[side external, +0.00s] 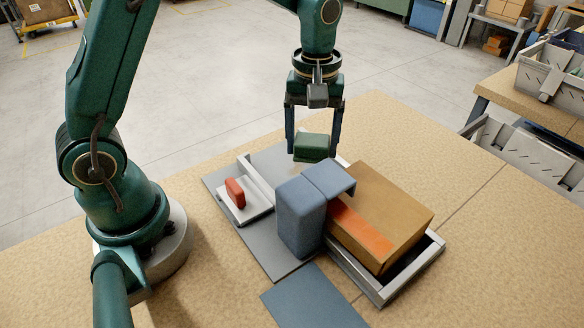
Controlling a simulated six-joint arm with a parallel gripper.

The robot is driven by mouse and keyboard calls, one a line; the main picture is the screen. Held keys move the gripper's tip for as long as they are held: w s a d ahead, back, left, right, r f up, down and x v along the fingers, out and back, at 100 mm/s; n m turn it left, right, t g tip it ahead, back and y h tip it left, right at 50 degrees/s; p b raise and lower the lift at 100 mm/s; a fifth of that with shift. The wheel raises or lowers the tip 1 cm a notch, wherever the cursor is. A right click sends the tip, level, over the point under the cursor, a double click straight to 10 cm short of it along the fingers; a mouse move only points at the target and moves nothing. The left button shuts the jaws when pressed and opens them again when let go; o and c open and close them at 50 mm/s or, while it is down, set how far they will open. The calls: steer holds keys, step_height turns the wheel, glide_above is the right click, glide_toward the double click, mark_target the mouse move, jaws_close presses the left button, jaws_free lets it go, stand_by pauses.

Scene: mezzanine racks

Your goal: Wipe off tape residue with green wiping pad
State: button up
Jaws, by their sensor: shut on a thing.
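My gripper (313,148) points down, shut on a green wiping pad (312,147) between its two dark blue fingers. The pad is held above the back of the work area, behind the blue-grey block; no contact with a surface shows. The blue-grey padded block (299,216), with a flap (330,178) reaching over to the box, hides part of the box's left side.
A blue mat (312,299) lies in front. Grey bins (551,65) stand at far right. The tabletop (430,150) behind the box is clear.

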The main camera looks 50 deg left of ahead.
mark_target(286, 159)
steer(key=shift+f, duration=2.8)
steer(key=shift+a+f, duration=0.35)
steer(key=shift+a, duration=0.25)
steer(key=shift+a+f, duration=0.1)
steer(key=shift+a, duration=3.25)
steer(key=shift+d, duration=4)
steer(key=shift+r, duration=4.05)
steer(key=shift+f, duration=0.15)
